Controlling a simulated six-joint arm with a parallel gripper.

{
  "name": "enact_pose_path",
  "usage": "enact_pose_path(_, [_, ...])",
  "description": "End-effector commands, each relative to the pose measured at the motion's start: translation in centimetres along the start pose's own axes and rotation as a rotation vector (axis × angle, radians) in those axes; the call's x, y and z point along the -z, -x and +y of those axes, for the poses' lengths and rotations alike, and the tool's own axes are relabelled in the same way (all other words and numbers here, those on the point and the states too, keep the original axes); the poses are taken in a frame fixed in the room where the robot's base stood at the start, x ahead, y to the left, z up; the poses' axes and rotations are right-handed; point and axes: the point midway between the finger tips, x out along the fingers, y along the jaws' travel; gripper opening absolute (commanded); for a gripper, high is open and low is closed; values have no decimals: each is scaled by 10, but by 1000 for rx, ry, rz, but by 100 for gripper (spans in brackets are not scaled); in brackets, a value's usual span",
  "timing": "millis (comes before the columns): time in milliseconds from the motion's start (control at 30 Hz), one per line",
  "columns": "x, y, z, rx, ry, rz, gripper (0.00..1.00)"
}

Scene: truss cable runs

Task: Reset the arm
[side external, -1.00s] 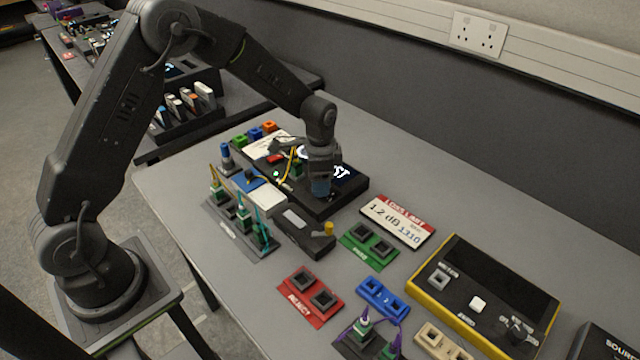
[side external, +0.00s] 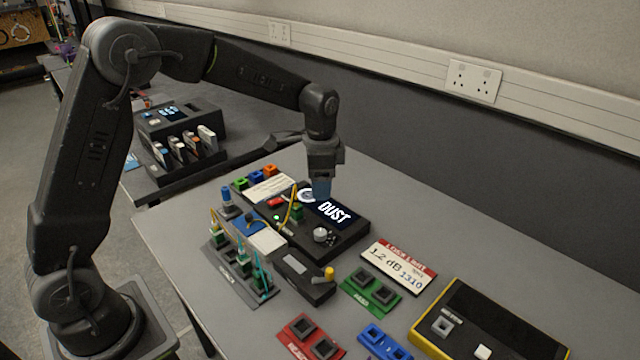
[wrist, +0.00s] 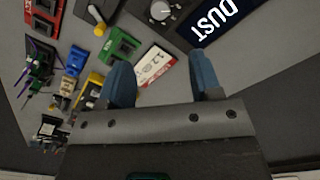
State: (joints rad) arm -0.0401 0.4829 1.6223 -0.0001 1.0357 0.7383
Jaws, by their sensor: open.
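My gripper (side external: 321,188) hangs pointing down above the back part of a black device (side external: 345,244) whose screen reads "DUST". In the wrist view, my gripper (wrist: 164,88) shows two blue fingertips spread apart with nothing between them. Past the fingers are the grey table, a white and red "loss limit" card (wrist: 154,66) and part of the dark screen (wrist: 212,18). In the side view the fingertips overlap the screen's edge. I cannot tell the exact height above it.
A rack of green connectors with cables (side external: 240,268) and a small black tool with a yellow cap (side external: 304,280) stand in front. Green (side external: 371,290), red (side external: 311,340) and blue (side external: 383,341) holders and a yellow-edged box (side external: 490,325) lie to the right. The wall is behind.

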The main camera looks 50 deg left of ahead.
Motion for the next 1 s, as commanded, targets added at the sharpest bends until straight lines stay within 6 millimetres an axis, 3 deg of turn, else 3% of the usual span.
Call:
enact_pose_path(167, [-7,16,8,18,31,20,58])
enact_pose_path(267, [-21,42,22,45,88,55,58])
enact_pose_path(400, [-50,80,52,90,201,124,58])
enact_pose_path(600, [-98,115,99,137,367,233,58])
enact_pose_path(767, [-137,125,136,161,496,327,58])
enact_pose_path(1000, [-178,118,173,172,642,439,58])
